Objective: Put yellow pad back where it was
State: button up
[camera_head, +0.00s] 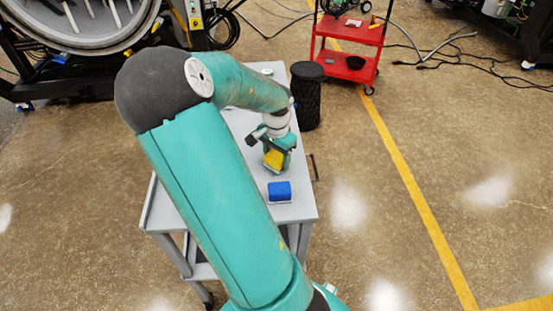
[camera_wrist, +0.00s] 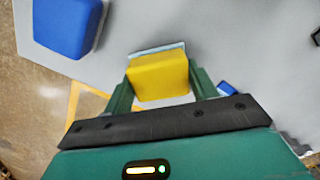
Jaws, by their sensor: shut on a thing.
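My gripper (camera_head: 279,157) is over the grey cart's top. In the wrist view its two green fingers (camera_wrist: 160,88) are shut on the yellow pad (camera_wrist: 158,77), one at each side. A pale light-blue edge shows along the pad's far side. The yellow pad (camera_head: 273,159) also shows in the head view, between the fingers. I cannot tell whether the pad touches the cart top.
The grey cart (camera_head: 303,205) has bare surface around the blue pad; my arm hides much of its left. A black cylinder (camera_head: 307,97) stands beside its far right. A red trolley (camera_head: 349,66) stands farther back. In the wrist view, a small blue thing (camera_wrist: 227,88) lies right of my fingers.

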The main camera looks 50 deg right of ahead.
aim_at(276, 156)
jog(key=shift+f, duration=0.65)
jog(key=o, duration=1.4)
jog(key=shift+w, duration=0.1)
jog(key=shift+c, duration=0.2)
notch_tip(276, 156, up, 12)
jog(key=w+a+r+n+t+y, duration=0.15)
jog(key=a+n, duration=0.25)
jog(key=a, duration=0.6)
jog(key=w+a+r+n+t+y, duration=0.1)
jog(key=w+a+r+n, duration=0.15)
jog(key=a+n, duration=0.45)
jog(key=s+a+r+n+t+h, duration=0.1)
jog(key=s+a+r+n, duration=0.2)
jog(key=a, duration=0.6)
jog(key=s+a+r+n+t+h, duration=0.1)
jog(key=s+a+r+n+t, duration=0.1)
jog(key=a, duration=0.8)
jog(key=s+r+n, duration=0.1)
jog(key=n, duration=0.1)
jog(key=shift+s+n, duration=0.4)
